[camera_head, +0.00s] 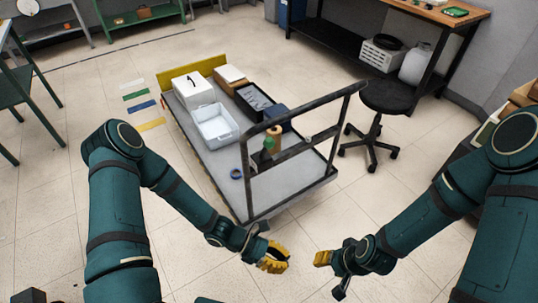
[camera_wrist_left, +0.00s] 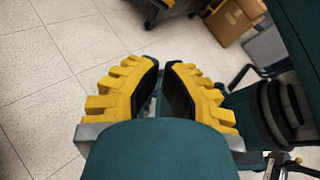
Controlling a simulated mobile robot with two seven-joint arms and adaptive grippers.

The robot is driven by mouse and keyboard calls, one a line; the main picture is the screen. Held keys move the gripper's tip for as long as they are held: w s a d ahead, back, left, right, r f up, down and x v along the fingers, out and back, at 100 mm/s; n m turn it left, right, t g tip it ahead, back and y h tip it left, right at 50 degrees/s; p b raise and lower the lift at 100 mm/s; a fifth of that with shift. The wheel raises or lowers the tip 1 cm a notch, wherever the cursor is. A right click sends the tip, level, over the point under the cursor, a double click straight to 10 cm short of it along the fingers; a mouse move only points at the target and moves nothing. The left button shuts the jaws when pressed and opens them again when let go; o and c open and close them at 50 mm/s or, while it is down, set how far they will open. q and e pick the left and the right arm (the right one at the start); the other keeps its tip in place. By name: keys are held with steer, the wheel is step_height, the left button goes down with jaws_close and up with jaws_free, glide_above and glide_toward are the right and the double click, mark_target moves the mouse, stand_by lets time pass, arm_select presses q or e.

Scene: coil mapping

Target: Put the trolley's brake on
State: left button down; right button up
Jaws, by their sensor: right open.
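The trolley (camera_head: 285,188) stands on the tiled floor in the head view, with a grey deck, a dark handle frame (camera_head: 318,137) at its near end and a yellow board at its far end. No brake can be made out; the trolley's underside is mostly hidden by the deck. My left gripper (camera_head: 276,259) is just in front of the trolley's near edge, apart from it. In the left wrist view its yellow fingers (camera_wrist_left: 165,68) stand slightly apart with nothing between them. My right gripper (camera_head: 321,258) is open and empty, to the right of the left one.
The trolley carries a white box (camera_head: 193,90), a pale blue bin (camera_head: 214,126), dark boxes and a blue tape roll (camera_head: 236,174). A black stool (camera_head: 386,97) stands close to its right. A workbench (camera_head: 440,12) is behind. The floor left of the trolley is open.

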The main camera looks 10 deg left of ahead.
mark_target(265, 150)
arm_select(q)
steer(key=w+a+r+n+t+y, duration=0.1)
steer(key=w+a+n+t+y, duration=0.1)
steer(key=w+a+n+t, duration=0.5)
steer(key=w+a+r+n+t+y+p, duration=0.1)
steer(key=w+a+n+t, duration=0.5)
steer(key=w+n+t, duration=0.6)
steer(key=r+n+y, duration=0.1)
steer(key=n, duration=0.3)
steer(key=shift+a+r+y, duration=0.15)
steer(key=shift+a+y, duration=0.2)
steer(key=shift+y, duration=0.05)
steer(key=w+a+r+b+x, duration=0.1)
steer(key=a+b+x, duration=0.1)
steer(key=x, duration=1)
steer(key=shift+w+r, duration=0.3)
steer(key=shift+r, duration=0.05)
steer(key=shift+r, duration=0.1)
